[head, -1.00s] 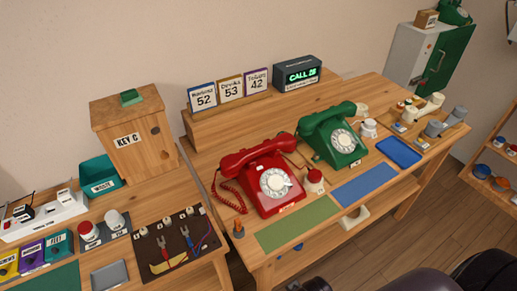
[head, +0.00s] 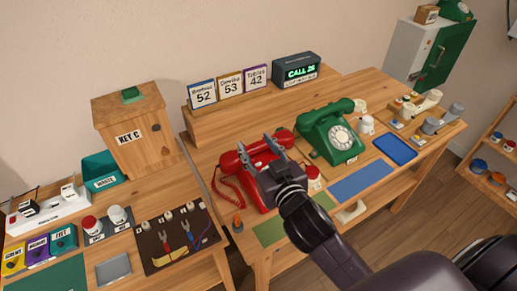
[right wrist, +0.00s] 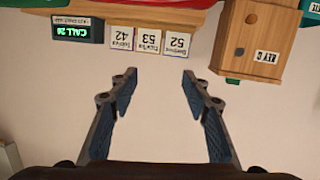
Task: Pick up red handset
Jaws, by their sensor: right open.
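The red handset (head: 229,160) lies across the cradle of the red dial phone (head: 254,196), with a coiled red cord at its left. My right gripper (head: 254,142) is open, and its fingers overlap the middle of the handset in the head view. The gripper and arm hide the dial and part of the handset. Contact with the handset cannot be told. My left gripper is not in view.
A green dial phone (head: 332,134) stands close to the right. A display box (head: 297,70) and number cards (head: 229,85) stand behind on a raised shelf. A wooden key box (head: 132,130) stands at the left. A green mat (head: 270,233) lies in front.

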